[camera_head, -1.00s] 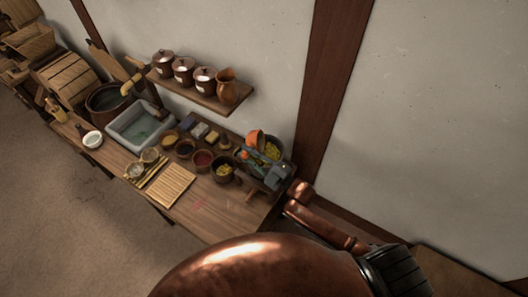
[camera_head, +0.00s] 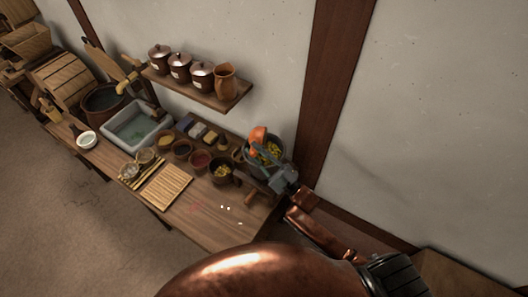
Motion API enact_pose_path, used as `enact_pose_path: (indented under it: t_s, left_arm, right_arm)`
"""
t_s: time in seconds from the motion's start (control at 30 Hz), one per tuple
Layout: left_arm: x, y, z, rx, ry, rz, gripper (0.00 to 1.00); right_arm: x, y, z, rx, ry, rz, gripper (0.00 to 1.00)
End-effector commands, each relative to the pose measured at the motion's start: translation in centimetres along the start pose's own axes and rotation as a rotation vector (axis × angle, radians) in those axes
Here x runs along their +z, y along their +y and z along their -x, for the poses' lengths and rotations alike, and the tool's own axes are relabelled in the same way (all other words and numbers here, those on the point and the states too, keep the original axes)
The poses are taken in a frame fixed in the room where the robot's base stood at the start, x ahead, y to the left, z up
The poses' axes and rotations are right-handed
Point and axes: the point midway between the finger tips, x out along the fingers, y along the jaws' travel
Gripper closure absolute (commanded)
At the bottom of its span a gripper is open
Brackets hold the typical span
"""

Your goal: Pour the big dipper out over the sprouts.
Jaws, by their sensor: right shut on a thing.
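The orange dipper (camera_head: 258,135) is tipped over a grey pot (camera_head: 250,158) at the right end of the bench. Yellow-green sprouts (camera_head: 273,149) show inside the pot. My right gripper (camera_head: 264,160) is over the pot, next to the dipper, and appears shut on the dipper's handle. The fingers hide the handle and part of the pot. I cannot tell whether anything is flowing from the dipper. My left gripper is out of view.
A slatted mat (camera_head: 167,188) and a water basin (camera_head: 137,130) are farther left. A shelf (camera_head: 213,101) with lidded jars hangs above. The bench front is mostly clear.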

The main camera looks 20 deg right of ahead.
Motion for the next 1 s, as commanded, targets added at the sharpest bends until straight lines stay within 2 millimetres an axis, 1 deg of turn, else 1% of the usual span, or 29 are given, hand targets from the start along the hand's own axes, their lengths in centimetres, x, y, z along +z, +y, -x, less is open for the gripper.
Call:
enact_pose_path:
  t_s: [0.03, 0.33, 0.4, 0.5, 0.8, 0.9, 1.0]
  left_arm:
    - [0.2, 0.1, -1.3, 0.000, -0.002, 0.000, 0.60]
    - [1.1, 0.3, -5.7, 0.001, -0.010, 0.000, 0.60]
    - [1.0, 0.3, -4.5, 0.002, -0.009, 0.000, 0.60]
    - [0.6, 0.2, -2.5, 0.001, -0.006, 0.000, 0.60]
    - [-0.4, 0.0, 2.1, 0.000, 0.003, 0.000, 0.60]
    - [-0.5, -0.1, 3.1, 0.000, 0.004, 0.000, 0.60]
    - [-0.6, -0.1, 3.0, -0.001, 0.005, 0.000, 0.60]
  right_arm:
    - [0.4, -0.3, 0.5, 0.023, 0.012, -0.010, 1.00]
    - [0.6, 0.8, 2.2, 0.181, 0.101, -0.080, 1.00]
    - [0.0, 1.3, 1.7, 0.165, 0.095, -0.072, 1.00]
    - [-0.5, 1.5, 0.9, 0.116, 0.070, -0.051, 1.00]
    - [-0.5, 0.1, -0.9, -0.046, -0.025, 0.015, 1.00]
    - [-0.3, -0.5, -1.2, -0.087, -0.050, 0.032, 1.00]
    - [0.0, -0.9, -1.1, -0.099, -0.058, 0.037, 1.00]
